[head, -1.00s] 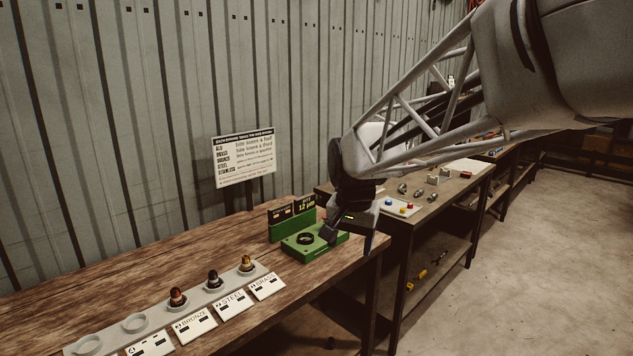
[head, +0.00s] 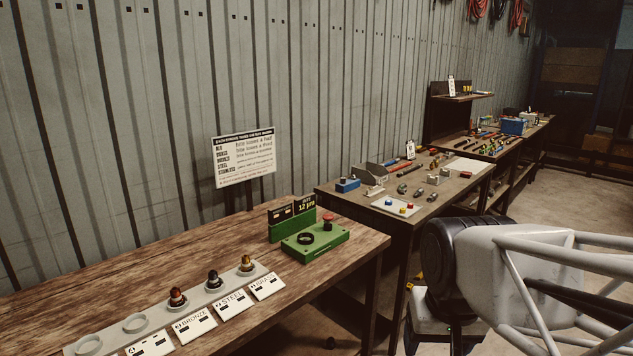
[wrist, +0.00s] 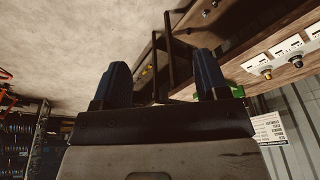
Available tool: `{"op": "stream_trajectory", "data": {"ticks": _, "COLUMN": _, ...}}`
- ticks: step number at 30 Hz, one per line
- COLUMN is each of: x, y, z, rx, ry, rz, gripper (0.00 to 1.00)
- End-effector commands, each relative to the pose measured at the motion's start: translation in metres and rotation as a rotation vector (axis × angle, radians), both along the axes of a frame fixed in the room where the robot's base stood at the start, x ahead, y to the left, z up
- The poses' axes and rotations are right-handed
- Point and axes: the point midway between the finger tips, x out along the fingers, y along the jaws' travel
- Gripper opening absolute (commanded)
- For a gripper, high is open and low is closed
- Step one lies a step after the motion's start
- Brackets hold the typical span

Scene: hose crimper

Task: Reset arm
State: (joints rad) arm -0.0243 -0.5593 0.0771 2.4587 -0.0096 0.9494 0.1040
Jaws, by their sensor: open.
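My gripper (wrist: 163,82) shows in the wrist view with its two dark blue fingers wide apart and nothing between them. In the head view my arm is at the lower right, clear of the benches, and the fingers are hidden or out of frame.
White label cards (head: 232,303) lie in front of the strip. A sign (head: 244,158) stands behind the bench. Bare floor (head: 560,213) lies at the right.

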Motion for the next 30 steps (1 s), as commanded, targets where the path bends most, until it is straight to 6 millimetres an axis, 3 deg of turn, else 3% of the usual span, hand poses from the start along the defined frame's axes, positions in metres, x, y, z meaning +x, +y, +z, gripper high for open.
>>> {"op": "stream_trajectory", "data": {"ticks": 3, "x": -0.021, "y": -0.006, "z": -0.008, "rx": -0.009, "ry": -0.01, "rz": 0.023, "gripper": 0.68}}
{"op": "stream_trajectory", "data": {"ticks": 9, "x": -0.04, "y": -0.01, "z": -0.017, "rx": -0.019, "ry": -0.015, "rz": 0.048, "gripper": 0.68}}
{"op": "stream_trajectory", "data": {"ticks": 30, "x": -0.042, "y": -0.011, "z": -0.019, "rx": -0.02, "ry": -0.016, "rz": 0.053, "gripper": 0.68}}
